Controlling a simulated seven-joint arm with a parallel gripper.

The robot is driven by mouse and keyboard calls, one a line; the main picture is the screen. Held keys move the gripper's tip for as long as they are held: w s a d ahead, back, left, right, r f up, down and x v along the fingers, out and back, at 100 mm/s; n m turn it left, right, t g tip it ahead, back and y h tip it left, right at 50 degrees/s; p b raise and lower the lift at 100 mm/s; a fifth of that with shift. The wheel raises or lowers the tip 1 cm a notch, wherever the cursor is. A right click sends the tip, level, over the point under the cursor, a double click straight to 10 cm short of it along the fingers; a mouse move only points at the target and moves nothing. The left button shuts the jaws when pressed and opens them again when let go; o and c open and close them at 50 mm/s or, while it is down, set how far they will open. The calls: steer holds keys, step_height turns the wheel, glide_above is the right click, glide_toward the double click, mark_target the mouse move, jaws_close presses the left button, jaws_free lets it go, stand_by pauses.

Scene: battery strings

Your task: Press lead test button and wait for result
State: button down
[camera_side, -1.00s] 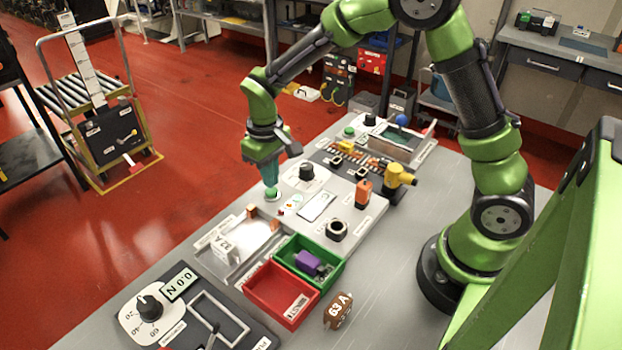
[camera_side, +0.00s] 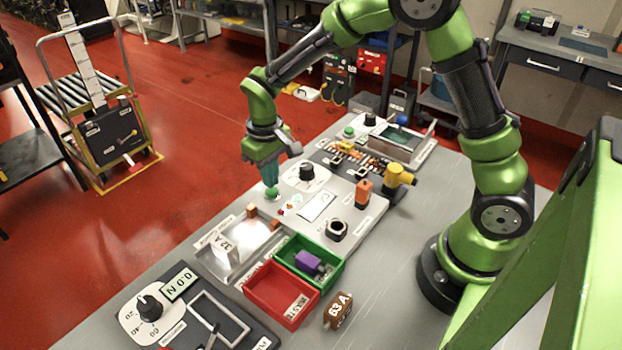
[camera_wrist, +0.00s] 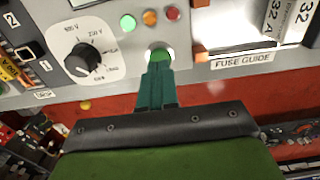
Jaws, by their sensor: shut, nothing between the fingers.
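The green test button (camera_wrist: 159,55) sits in a pale ring on the grey tester panel (camera_wrist: 205,20). My gripper (camera_wrist: 158,68) is shut and empty, its teal fingertips at the button, seeming to touch it. In the side view my gripper (camera_side: 272,190) points down onto the button at the panel's near-left edge, hiding most of it. Near the button in the wrist view are a green lamp (camera_wrist: 127,23), an orange lamp (camera_wrist: 150,17) and a red lamp (camera_wrist: 173,14). The black selector knob (camera_wrist: 82,60) is left of it. The display (camera_side: 318,206) is too small to read.
A red bin (camera_side: 262,284) and a green bin (camera_side: 327,285) holding a purple part (camera_side: 309,262) stand in front of the panel. A brown 63 A block (camera_side: 338,311) lies beside them. A yellow tool (camera_side: 398,178) and an orange part (camera_side: 362,190) stand at the panel's right.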

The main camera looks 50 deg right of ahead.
mark_target(273, 191)
steer(key=shift+f, duration=1.15)
steer(key=shift+r, duration=3.05)
steer(key=shift+s+f, duration=0.25)
steer(key=shift+f, duration=0.1)
steer(key=s+d+r+m+t+y, duration=0.2)
steer(key=s+r+t, duration=0.5)
steer(key=s+r, duration=0.8)
steer(key=s+d+m, duration=0.1)
steer(key=s+m, duration=0.1)
steer(key=shift+s, duration=0.4)
